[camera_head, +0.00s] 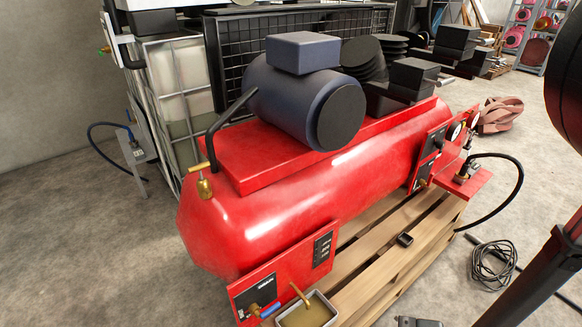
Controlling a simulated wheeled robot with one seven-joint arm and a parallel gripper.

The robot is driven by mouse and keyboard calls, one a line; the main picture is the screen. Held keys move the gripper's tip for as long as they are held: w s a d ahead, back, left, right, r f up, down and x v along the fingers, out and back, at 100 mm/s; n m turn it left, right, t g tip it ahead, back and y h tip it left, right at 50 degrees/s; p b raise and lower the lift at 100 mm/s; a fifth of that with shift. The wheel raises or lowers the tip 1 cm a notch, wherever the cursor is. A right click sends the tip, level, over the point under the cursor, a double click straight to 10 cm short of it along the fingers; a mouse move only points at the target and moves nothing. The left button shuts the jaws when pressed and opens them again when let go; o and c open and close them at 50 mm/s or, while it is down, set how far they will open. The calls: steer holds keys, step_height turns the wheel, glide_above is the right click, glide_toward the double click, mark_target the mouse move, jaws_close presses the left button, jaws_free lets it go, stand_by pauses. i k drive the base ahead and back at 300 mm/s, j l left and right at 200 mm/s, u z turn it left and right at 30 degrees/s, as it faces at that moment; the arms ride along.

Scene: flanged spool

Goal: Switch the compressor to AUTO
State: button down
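The compressor (290,215) is a long red tank lying on a wooden pallet, with a dark blue-grey motor (300,100) on top. A red panel at its near end (287,272) carries a black plate (256,297) and a narrow black plate with small marks (323,249). A second red panel (421,176) on the far right carries black plates and round gauges (454,131). The labels are too small to read, so I cannot tell which part is the AUTO switch or how it is set. My gripper is not in view.
A tray of yellowish liquid (306,312) sits below the near panel. A black hose (507,210) loops out from the far right, and a coiled cable (494,262) lies on the floor. A dark post (540,275) stands in the right foreground. Wire-caged containers (180,92) stand behind.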

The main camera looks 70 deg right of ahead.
mark_target(439, 144)
steer(key=z, duration=2.45)
